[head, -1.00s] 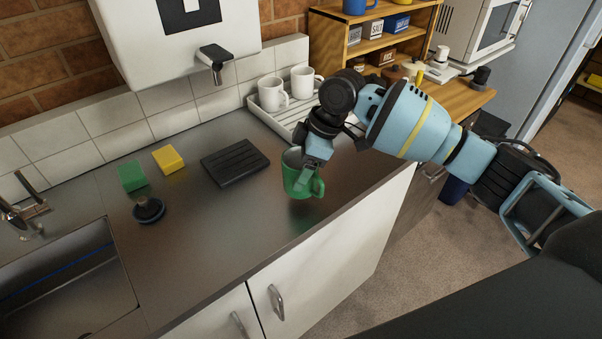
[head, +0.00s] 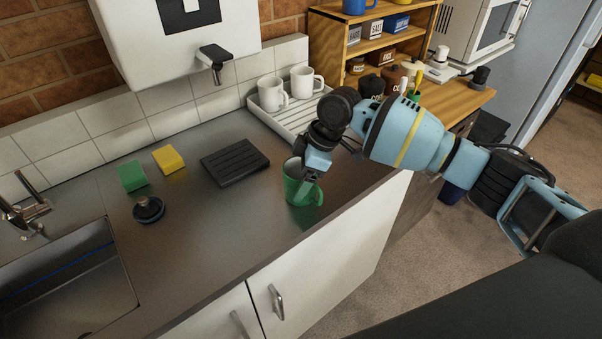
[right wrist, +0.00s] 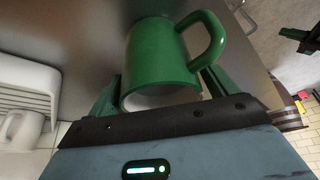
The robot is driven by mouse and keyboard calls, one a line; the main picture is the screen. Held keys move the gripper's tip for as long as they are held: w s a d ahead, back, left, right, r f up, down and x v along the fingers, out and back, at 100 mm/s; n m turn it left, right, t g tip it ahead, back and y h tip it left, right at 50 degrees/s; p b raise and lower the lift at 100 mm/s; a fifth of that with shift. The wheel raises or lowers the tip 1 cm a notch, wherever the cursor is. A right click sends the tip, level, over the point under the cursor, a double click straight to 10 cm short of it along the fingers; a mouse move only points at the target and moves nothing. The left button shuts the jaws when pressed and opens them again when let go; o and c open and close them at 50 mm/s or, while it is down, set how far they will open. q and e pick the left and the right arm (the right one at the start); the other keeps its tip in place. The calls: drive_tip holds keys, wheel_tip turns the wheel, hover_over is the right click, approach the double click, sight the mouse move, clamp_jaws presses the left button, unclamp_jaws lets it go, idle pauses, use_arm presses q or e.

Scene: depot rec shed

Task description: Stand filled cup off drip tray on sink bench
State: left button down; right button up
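The green cup (head: 302,187) stands upright at the front right of the steel sink bench (head: 215,225), its base seeming to rest on the metal. The black slatted drip tray (head: 235,163) lies to its left with nothing on it. My right gripper (head: 311,182) reaches down to the cup from the right. In the right wrist view, the cup (right wrist: 158,58) sits between the two fingers, which seem to touch its sides, and its handle points up and right. The cup's contents are hidden. My left gripper is not in view.
A white dispenser with a black-topped spout (head: 215,62) hangs above the tray. A white rack (head: 300,120) with two white mugs stands behind the cup. Sponges (head: 168,159), a plug (head: 149,209) and the sink (head: 65,290) lie left. The bench's front edge runs close by the cup.

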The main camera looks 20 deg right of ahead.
drive_tip(key=shift+o, duration=0.6)
drive_tip(key=shift+r, duration=0.25)
drive_tip(key=v, duration=1.2)
drive_tip(key=shift+f, duration=0.15)
